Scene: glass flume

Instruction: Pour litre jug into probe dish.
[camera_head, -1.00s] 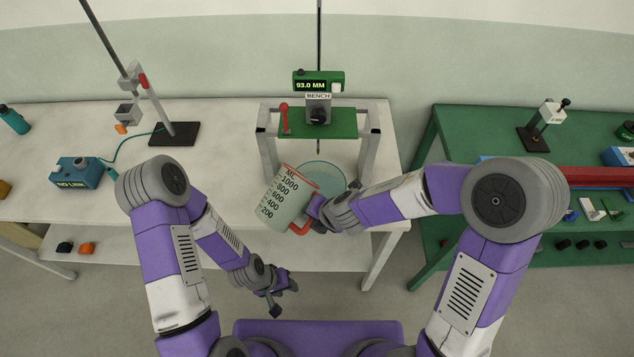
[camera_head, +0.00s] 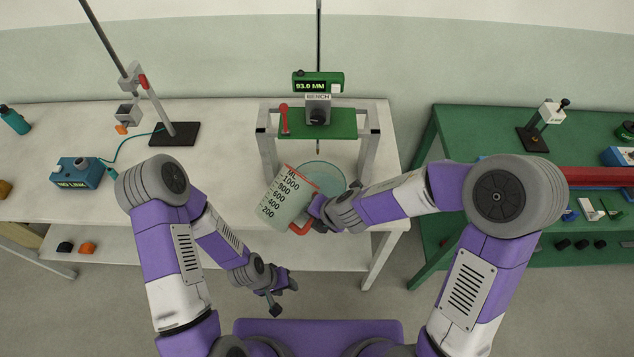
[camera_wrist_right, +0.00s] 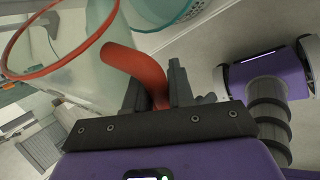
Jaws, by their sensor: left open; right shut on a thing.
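The litre jug (camera_head: 288,202) is a translucent beaker with a red rim, a red handle and an ML scale. It is tilted to the right in the head view, its rim beside and partly over the probe dish (camera_head: 324,174). The dish is a round, clear, teal-tinted bowl under the bench gauge. My right gripper (camera_head: 313,212) is shut on the jug's red handle (camera_wrist_right: 140,72), which shows between the fingers in the right wrist view. The dish shows there at the top (camera_wrist_right: 160,12). I cannot make out any stream. My left gripper (camera_head: 284,291) is open and empty, low in front of the bench.
The gauge stand (camera_head: 318,122) reads 93.0 MM, with a thin probe hanging above the dish. A teal NO LINK box (camera_head: 80,173) and a clamp stand (camera_head: 174,133) are on the left. A green table (camera_head: 455,150) stands on the right.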

